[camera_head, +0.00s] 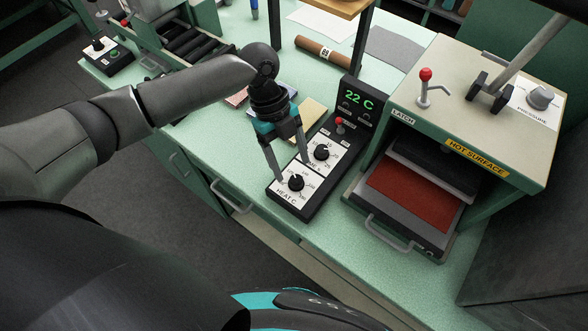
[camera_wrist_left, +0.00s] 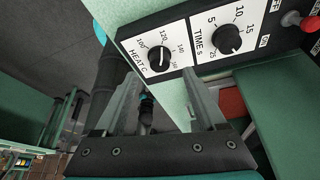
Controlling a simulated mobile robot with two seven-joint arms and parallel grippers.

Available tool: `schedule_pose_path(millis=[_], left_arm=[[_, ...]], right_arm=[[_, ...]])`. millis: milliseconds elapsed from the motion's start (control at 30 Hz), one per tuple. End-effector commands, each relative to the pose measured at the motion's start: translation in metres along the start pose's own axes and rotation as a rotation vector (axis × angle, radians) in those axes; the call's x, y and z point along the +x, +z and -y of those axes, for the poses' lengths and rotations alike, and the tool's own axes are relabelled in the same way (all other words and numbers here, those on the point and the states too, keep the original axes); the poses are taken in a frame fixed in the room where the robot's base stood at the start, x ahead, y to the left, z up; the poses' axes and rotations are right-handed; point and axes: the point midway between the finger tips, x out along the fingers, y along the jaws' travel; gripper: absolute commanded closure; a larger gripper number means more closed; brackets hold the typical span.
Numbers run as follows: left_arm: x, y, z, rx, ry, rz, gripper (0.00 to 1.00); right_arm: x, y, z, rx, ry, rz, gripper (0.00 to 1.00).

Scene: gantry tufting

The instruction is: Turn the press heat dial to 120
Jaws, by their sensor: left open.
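The heat dial (camera_head: 296,183) is a black knob on a white plate marked HEAT C, at the near end of the control box (camera_head: 333,185). In the left wrist view the heat dial (camera_wrist_left: 157,59) shows beside numbers including 100, 120 and 140; I cannot tell exactly which number its pointer meets. The green display (camera_head: 360,98) reads 22 C. My left gripper (camera_head: 291,168) is open and empty, pointing down close over the heat dial. In the left wrist view its fingers (camera_wrist_left: 162,80) stand apart just below the dial, and the dial is not gripped. My right gripper is not in view.
The time dial (camera_head: 321,152) and a red-tipped switch (camera_head: 340,124) sit close beyond the heat dial. The press (camera_head: 455,120), with a hot surface label and a red pad (camera_head: 415,195), stands to the right. A yellow block (camera_head: 308,113) and a brown roll (camera_head: 322,51) lie behind.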

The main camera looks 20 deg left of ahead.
Motion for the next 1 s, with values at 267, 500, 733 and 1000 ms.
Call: schedule_pose_path(millis=[267,500,733,1000], left_arm=[[-0.069,0.001,0.001,0.001,-0.003,0.004,0.27],[-0.104,0.0,0.0,0.0,-0.002,0.001,0.27],[-0.112,0.0,0.0,0.0,0.0,0.001,0.27],[-0.112,0.0,0.0,0.0,0.0,0.0,0.27]], right_arm=[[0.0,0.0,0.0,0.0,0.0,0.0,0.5],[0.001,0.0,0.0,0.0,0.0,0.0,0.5],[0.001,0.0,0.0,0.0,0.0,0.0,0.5],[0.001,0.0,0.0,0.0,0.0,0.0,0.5]])
